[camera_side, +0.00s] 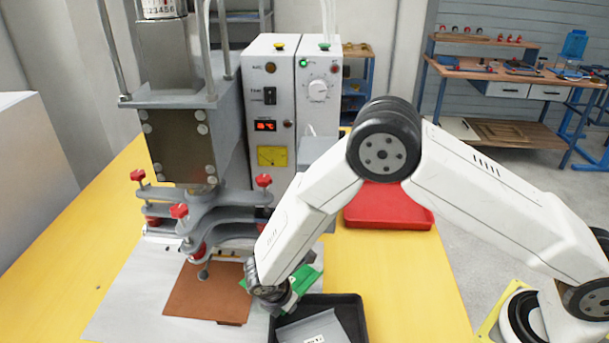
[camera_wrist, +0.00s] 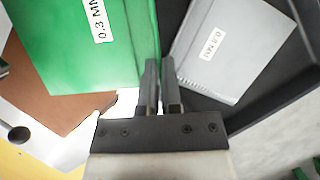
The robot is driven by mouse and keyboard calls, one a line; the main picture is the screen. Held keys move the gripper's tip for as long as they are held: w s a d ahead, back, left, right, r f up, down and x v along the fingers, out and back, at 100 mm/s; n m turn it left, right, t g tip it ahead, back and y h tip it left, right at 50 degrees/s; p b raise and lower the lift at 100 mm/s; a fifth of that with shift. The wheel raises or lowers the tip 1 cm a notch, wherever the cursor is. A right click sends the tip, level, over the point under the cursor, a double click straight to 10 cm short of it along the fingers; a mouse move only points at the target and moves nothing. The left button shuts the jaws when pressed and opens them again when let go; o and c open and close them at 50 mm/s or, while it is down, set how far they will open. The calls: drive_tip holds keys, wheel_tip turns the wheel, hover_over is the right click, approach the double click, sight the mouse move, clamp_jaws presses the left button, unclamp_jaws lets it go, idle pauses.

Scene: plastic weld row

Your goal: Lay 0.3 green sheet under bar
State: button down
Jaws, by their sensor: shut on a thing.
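My gripper (camera_wrist: 159,68) is shut on the edge of a green sheet (camera_wrist: 70,45), whose label reads 0.3 MM. In the side view the green sheet (camera_side: 307,280) shows partly behind my gripper (camera_side: 280,300), between the brown mat and the black tray. The brown mat (camera_side: 200,295) lies on the pale base under the press head; it shows in the wrist view (camera_wrist: 40,100), partly covered by the sheet. The grey clamping bars (camera_side: 215,232) of the press, with red knobs, stand above and behind the mat.
A black tray (camera_side: 358,322) holds a grey labelled sheet (camera_wrist: 222,55), right of my gripper. A red tray (camera_side: 388,207) lies farther back. The control box (camera_side: 270,110) stands beside the press. The yellow table (camera_side: 410,285) is clear at the right.

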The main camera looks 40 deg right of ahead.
drive_tip(key=a+n, duration=0.2)
drive_tip(key=a, duration=0.3)
drive_tip(key=a+n+t, duration=0.1)
drive_tip(key=a+n, duration=0.1)
drive_tip(key=a, duration=0.4)
drive_tip(key=a+n+t+y, duration=0.1)
drive_tip(key=a+n, duration=0.1)
drive_tip(key=a, duration=0.4)
drive_tip(key=shift+a+f, duration=0.25)
drive_tip(key=shift+f, duration=0.1)
drive_tip(key=shift+s+a+n, duration=0.1)
drive_tip(key=shift+a+n, duration=0.3)
drive_tip(key=shift+a, duration=0.15)
drive_tip(key=shift+d, duration=0.1)
drive_tip(key=shift+w+d+f, duration=1.5)
drive_tip(key=shift+w+d, duration=0.2)
drive_tip(key=shift+w, duration=0.1)
hover_over(241, 304)
drive_tip(key=s+a, duration=0.1)
drive_tip(key=shift+f, duration=0.2)
drive_tip(key=shift+w+d+f, duration=0.1)
drive_tip(key=shift+f, duration=1)
drive_tip(key=shift+f, duration=0.1)
